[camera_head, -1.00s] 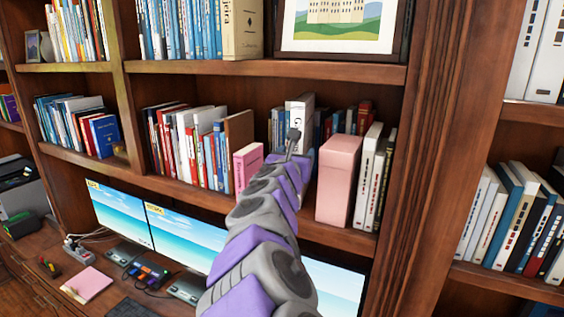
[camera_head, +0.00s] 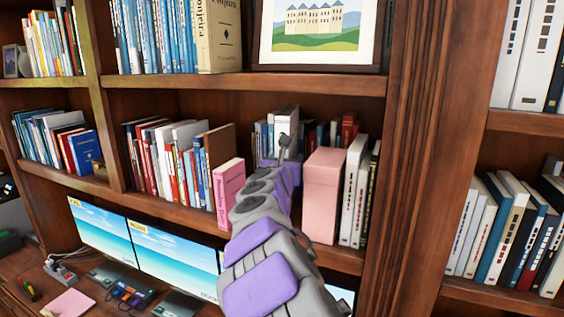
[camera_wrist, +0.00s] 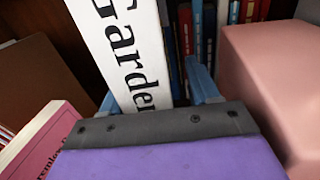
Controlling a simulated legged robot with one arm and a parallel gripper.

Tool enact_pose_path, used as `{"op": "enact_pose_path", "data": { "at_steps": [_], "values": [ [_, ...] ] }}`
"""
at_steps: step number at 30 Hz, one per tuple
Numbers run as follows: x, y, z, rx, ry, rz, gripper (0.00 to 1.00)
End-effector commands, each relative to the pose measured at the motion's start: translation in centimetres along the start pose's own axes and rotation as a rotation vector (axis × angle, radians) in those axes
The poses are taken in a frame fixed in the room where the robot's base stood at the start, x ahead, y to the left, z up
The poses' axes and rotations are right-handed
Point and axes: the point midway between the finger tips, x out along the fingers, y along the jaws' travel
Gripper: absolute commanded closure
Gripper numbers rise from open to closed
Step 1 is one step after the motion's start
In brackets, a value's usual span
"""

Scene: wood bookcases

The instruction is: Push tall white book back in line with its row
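The tall white book (camera_head: 287,122) stands upright on the middle shelf; its spine faces out. In the wrist view its white spine (camera_wrist: 122,40) shows large black letters reading "Garden", tilted in the picture. My gripper (camera_head: 284,146) is in front of the book's spine, and the arm covers its lower part in the head view. In the wrist view the dark front edge of my gripper (camera_wrist: 155,122) hides the book's bottom.
A pink box (camera_head: 322,195) stands close right of my gripper, and a pink book (camera_head: 229,190) close left. White books (camera_head: 352,190) stand by the right upright. Smaller blue and red books (camera_wrist: 205,30) sit deeper behind. Monitors (camera_head: 165,250) stand below the shelf.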

Motion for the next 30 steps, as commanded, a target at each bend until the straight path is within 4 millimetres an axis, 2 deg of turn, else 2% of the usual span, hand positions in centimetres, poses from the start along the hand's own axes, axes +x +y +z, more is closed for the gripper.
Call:
{"op": "enact_pose_path", "data": {
  "at_steps": [1, 7, 18, 30],
  "values": [
    [-0.08, 0.38, -0.08, -0.001, 0.0, 0.0, 0.46],
    [-0.24, 0.95, -0.16, -0.005, -0.001, 0.001, 0.66],
    [-0.09, 0.36, -0.18, -0.001, 0.002, 0.003, 1.0],
    [-0.14, 0.74, -0.13, -0.003, 0.0, 0.003, 1.0]
  ]
}}
